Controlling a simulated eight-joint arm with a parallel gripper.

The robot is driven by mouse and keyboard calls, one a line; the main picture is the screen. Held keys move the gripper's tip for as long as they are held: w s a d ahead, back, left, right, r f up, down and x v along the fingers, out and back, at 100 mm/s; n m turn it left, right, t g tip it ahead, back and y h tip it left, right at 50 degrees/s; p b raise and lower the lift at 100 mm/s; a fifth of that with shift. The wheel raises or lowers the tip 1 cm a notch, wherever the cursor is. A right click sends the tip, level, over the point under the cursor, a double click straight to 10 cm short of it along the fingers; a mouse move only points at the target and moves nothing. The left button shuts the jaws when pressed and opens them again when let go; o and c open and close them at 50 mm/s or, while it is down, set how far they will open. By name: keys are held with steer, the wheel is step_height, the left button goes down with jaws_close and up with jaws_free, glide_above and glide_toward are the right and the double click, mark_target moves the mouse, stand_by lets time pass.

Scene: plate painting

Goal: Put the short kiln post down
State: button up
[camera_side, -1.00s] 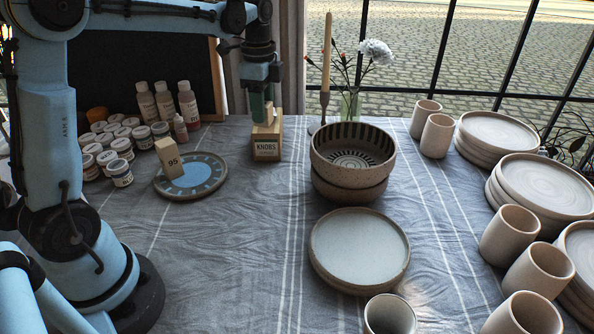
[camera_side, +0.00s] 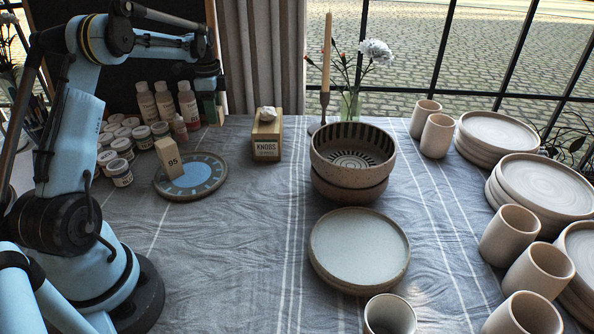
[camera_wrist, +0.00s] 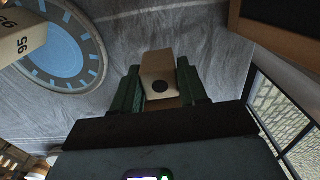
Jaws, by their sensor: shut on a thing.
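My gripper (camera_side: 210,108) is at the back of the table, right of the paint bottles and left of the wooden KNOBS box. In the wrist view its green fingers (camera_wrist: 160,88) are shut on a pale beige block, the short kiln post (camera_wrist: 157,63), which has a dark round spot. The held post also shows as a beige sliver (camera_side: 222,107) in the side view, mostly hidden by the gripper. I cannot tell whether its lower end touches the cloth. Another beige post, marked 95 (camera_side: 168,155), stands on the blue-patterned plate (camera_side: 207,183).
The KNOBS box (camera_side: 266,140) bears a small white lump (camera_side: 267,113). Paint bottles (camera_side: 165,103) and several small jars (camera_side: 122,172) stand at the left. Stacked bowls (camera_side: 352,160) and a pale plate (camera_side: 358,250) are right of centre. Cloth (camera_side: 240,250) in the middle is clear.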

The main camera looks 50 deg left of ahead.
steer(key=shift+s+a+f, duration=0.1)
steer(key=shift+a+f, duration=0.3)
steer(key=shift+a, duration=0.2)
steer(key=shift+f, duration=2)
steer(key=shift+f, duration=0.15)
steer(key=o, duration=1.1)
